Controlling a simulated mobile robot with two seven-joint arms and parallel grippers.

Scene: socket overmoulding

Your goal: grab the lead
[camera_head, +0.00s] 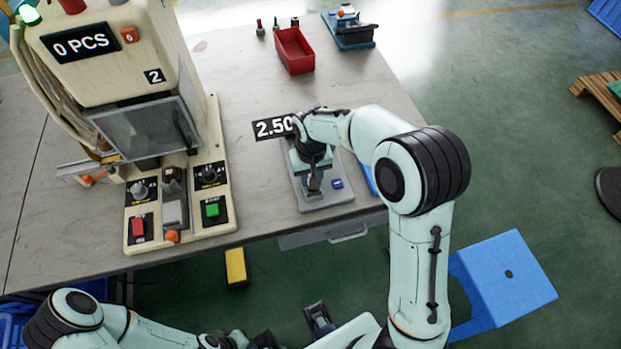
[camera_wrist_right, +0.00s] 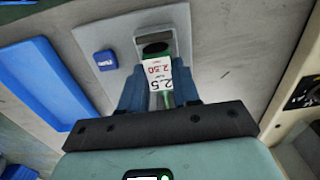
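My right gripper (camera_head: 313,184) is low over a grey fixture (camera_head: 336,197) on the bench, in the head view. In the right wrist view, the two dark blue fingers of the right gripper (camera_wrist_right: 160,88) stand apart with a gap between them. A white tag reading 2.5 and 2.50 (camera_wrist_right: 158,76) and a thin greenish strip, perhaps the lead, show in that gap. Any contact with the fingers is unclear. My left gripper (camera_head: 240,340) is at the bottom edge, partly cut off, and its fingers are not clear.
A cream press machine (camera_head: 112,85) with a 0 PCS display stands at left. A red bin (camera_head: 294,50) and a blue-grey device (camera_head: 348,30) stand at the back. A blue stool (camera_head: 510,280) is at right. The bench is clear between press and fixture.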

